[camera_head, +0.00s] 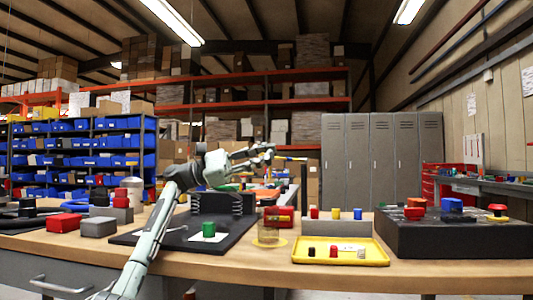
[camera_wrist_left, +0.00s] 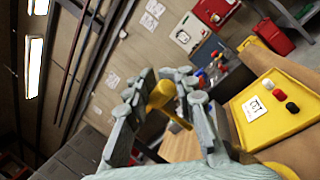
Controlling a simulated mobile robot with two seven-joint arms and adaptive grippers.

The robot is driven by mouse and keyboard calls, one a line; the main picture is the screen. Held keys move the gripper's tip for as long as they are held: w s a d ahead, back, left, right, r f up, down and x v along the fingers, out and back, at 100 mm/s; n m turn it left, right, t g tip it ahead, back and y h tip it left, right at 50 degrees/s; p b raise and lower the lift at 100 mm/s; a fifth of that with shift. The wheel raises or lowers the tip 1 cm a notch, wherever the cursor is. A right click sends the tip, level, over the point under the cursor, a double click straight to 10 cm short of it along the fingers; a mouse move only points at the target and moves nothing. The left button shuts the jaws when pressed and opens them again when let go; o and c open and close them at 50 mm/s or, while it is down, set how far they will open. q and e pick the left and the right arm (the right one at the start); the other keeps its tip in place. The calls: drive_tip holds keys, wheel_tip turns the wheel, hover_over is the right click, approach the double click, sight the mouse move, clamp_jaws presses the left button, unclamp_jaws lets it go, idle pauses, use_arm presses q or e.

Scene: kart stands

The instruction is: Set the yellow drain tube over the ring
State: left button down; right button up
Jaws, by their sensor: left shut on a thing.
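My left gripper (camera_head: 268,154) is raised above the bench, with its fingers pointing right. In the left wrist view the left gripper (camera_wrist_left: 160,95) is shut on the yellow drain tube (camera_wrist_left: 158,97), which has a wide rounded part and a thin stem. The tube also shows as a small yellow piece at the fingertips in the head view (camera_head: 291,158). A flat yellow ring (camera_head: 283,242) lies on the bench below, around the foot of a see-through brownish cylinder (camera_head: 268,234). Whether this is the task's ring I cannot tell. My right gripper is not in view.
A yellow tray (camera_head: 300,259) with small red, black and pale pieces lies right of the ring. A grey stand (camera_head: 335,228) with coloured pegs is behind it. A dark box (camera_head: 455,240) stands at the right, and a dark board (camera_head: 150,239) with a green piece (camera_head: 209,229) at left.

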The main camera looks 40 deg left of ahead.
use_arm(q)
drive_tip(key=shift+w+a+f, duration=0.15)
drive_tip(key=shift+a+f, duration=0.05)
drive_tip(key=shift+a, duration=0.1)
drive_tip(key=c, duration=1.6)
unclamp_jaws()
drive_tip(key=shift+o, duration=0.8)
drive_tip(key=shift+w+a+f, duration=0.1)
drive_tip(key=shift+a+f, duration=0.05)
drive_tip(key=v, duration=1.2)
